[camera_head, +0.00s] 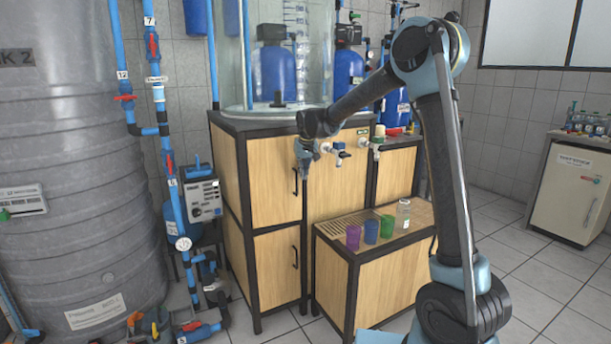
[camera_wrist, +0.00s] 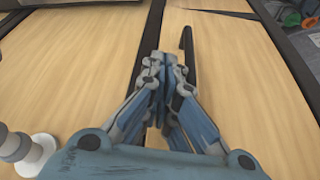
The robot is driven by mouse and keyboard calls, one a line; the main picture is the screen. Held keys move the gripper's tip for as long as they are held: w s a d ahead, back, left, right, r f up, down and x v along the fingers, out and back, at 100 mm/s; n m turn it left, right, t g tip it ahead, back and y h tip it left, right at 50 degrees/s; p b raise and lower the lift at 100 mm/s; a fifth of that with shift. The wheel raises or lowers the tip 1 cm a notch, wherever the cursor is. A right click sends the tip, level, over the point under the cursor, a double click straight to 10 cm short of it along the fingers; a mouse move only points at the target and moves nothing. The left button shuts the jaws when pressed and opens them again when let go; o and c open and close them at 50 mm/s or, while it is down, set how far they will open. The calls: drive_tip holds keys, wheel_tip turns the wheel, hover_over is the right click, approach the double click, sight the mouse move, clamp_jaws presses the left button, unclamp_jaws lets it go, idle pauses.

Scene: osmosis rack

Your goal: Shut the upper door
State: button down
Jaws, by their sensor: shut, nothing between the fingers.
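The upper door (camera_head: 272,178) is a pale wood panel in a black frame on the cabinet under the glass tank. A black vertical bar handle (camera_head: 295,181) is near its right edge. The door looks nearly flush in the head view; in the wrist view a thin dark wedge shows at the panel's far edge, so I cannot tell if it is fully shut. My gripper (camera_head: 305,166) is in front of the door's handle side. In the wrist view my gripper (camera_wrist: 163,62) is shut and empty, beside the black handle (camera_wrist: 187,45); contact is unclear.
A lower door (camera_head: 275,270) with its own handle is below. White taps (camera_head: 340,152) stick out right of my gripper. A low bench (camera_head: 340,243) with coloured cups and a jar stands at the right. Pipes and a pump (camera_head: 205,200) are at the left.

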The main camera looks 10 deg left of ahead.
idle(0.3)
drive_tip(key=s+d+r, duration=0.4)
drive_tip(key=s+r, duration=0.2)
drive_tip(key=r, duration=0.3)
drive_tip(key=s+d+f+n+t+y, duration=0.1)
drive_tip(key=s+d+f+t+y, duration=0.1)
drive_tip(key=s+f+t+y, duration=0.15)
drive_tip(key=w+a+f, duration=0.6)
drive_tip(key=w, duration=0.3)
drive_tip(key=shift+f, duration=0.15)
idle(0.8)
drive_tip(key=shift+a+t, duration=0.1)
drive_tip(key=shift+t, duration=0.15)
